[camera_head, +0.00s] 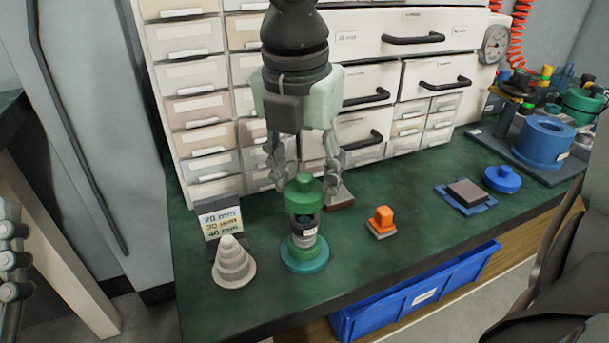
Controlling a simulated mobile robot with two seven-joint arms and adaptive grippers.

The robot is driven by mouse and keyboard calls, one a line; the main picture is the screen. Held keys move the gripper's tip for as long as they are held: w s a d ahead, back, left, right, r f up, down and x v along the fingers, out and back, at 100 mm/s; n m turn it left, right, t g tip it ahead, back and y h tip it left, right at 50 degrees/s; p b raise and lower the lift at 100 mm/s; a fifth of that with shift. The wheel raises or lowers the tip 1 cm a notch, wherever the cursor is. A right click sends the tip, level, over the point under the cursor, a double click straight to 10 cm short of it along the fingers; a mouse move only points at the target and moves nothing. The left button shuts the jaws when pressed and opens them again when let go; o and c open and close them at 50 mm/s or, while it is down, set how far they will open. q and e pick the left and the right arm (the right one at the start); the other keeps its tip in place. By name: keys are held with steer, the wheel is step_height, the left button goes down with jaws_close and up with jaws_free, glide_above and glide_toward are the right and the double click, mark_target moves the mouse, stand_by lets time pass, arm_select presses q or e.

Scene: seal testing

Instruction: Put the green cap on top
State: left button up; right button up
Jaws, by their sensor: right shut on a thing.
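The green cap (303,197), a disc with a knob on top, is at the upper end of a stacked cylindrical assembly (305,243). The assembly has dark, pale and green parts and stands upright on a teal round base (304,262). My right gripper (306,188) reaches down from above, one finger on each side of the cap, and is shut on it. From this view I cannot tell whether the cap touches the part below. A jointed grey piece (10,262), apparently my left gripper, is cut off at the left edge; its opening does not show.
A grey stepped cone (234,262) and a size sign (221,221) stand left of the assembly. An orange block (381,218) stands to the right, then a dark square plate (466,193) and a blue knobbed disc (502,179). Drawers (193,76) rise behind.

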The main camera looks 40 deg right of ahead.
arm_select(q)
steer(key=shift+s+a+r+t+b, duration=0.55)
steer(key=shift+s+r+t+b, duration=0.1)
steer(key=shift+s+r+t, duration=0.3)
arm_select(e)
steer(key=shift+f, duration=0.5)
